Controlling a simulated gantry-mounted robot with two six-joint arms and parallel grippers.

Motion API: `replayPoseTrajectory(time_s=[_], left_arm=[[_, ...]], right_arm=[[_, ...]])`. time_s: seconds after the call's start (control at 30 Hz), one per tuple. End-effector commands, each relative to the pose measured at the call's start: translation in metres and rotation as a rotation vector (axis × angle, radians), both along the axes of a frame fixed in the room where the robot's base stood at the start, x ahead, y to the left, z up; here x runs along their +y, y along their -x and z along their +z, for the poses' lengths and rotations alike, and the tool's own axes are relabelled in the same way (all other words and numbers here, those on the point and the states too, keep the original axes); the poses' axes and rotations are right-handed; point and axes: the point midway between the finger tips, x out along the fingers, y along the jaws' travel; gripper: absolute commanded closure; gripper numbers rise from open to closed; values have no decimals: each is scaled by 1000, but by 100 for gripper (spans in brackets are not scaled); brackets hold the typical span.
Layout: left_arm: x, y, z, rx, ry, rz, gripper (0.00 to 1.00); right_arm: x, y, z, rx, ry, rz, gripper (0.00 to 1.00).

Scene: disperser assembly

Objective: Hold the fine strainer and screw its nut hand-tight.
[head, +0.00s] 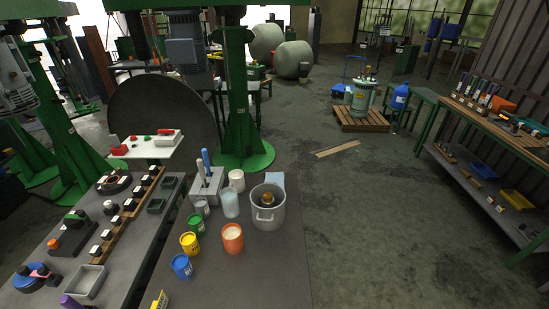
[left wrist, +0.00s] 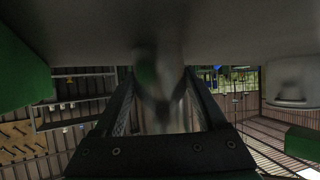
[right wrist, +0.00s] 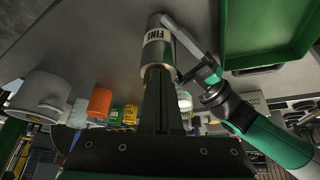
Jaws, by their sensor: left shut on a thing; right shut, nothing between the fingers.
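The fine strainer (right wrist: 157,45), a grey cylinder with a white "FINE" label, shows in the right wrist view. A brass-coloured part (right wrist: 155,70), apparently its nut, shows at the end facing my right gripper. My left gripper (right wrist: 178,40) reaches it from the right, shut on the strainer's side. In the left wrist view my left gripper (left wrist: 160,75) has only a blurred shape between its fingers. My right gripper (right wrist: 160,78) is shut and empty, its fingertips at the brass end; whether they touch it I cannot tell. Neither gripper shows in the head view.
In the head view, a grey pot (head: 267,218) stands on the bench (head: 265,270) with an orange cup (head: 232,240), a yellow cup (head: 189,244) and other containers. The bench's right front is clear. A green tray (right wrist: 265,35) lies near the strainer in the right wrist view.

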Motion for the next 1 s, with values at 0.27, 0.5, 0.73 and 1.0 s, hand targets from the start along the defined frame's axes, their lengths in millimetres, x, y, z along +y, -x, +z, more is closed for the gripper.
replayPoseTrajectory(time_s=[0.27,0.5,0.73,1.0], left_arm=[[2,-1,0,2,-1,6,100],[2,-1,0,1,-2,8,100],[2,-1,0,2,-1,9,100],[2,-1,0,1,-1,8,0]], right_arm=[[0,-1,38,-4,1,-1,100],[0,-1,57,-2,2,-1,100],[0,0,56,0,2,-2,100],[0,0,56,0,2,-3,100]])
